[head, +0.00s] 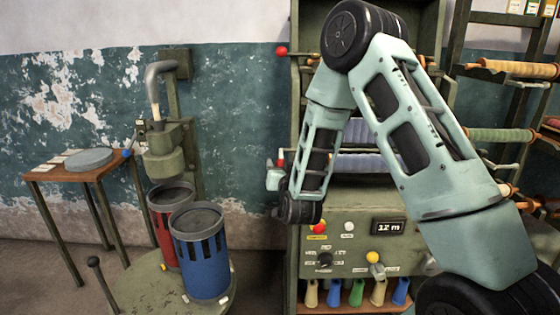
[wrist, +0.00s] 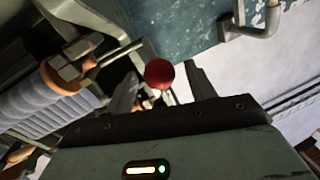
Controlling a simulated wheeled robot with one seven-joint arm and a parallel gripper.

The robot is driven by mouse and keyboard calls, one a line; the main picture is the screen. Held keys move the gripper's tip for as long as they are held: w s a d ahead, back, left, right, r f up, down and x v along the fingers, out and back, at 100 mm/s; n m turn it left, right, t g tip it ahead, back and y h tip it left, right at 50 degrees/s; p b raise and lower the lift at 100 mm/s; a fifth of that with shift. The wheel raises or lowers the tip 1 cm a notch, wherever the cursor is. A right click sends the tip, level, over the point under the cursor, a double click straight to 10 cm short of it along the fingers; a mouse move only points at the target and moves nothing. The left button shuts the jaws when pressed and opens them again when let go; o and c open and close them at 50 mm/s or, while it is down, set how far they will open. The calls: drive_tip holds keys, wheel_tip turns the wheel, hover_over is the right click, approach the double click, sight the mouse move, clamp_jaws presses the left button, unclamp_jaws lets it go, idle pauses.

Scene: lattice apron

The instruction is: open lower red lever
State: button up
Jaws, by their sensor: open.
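The lower red lever ends in a round red knob (wrist: 159,73) in the wrist view, on a thin rod by the rack's side. In the head view a small red spot (head: 281,153) at the rack's left edge appears to be the same knob. My gripper (head: 273,172) is at the rack's left edge, just below that spot. In the wrist view its two dark fingers stand apart, one on each side of the knob. Contact cannot be told. An upper red knob (head: 281,51) sits higher on the same edge.
A blue-grey roll (wrist: 45,95) lies close to the left of my gripper in the wrist view. The control panel (head: 350,262) is below my forearm. At left stand a green press (head: 170,155), red and blue bins (head: 203,262), and a small table (head: 75,170).

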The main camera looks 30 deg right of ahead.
drive_tip(key=shift+x, duration=1.75)
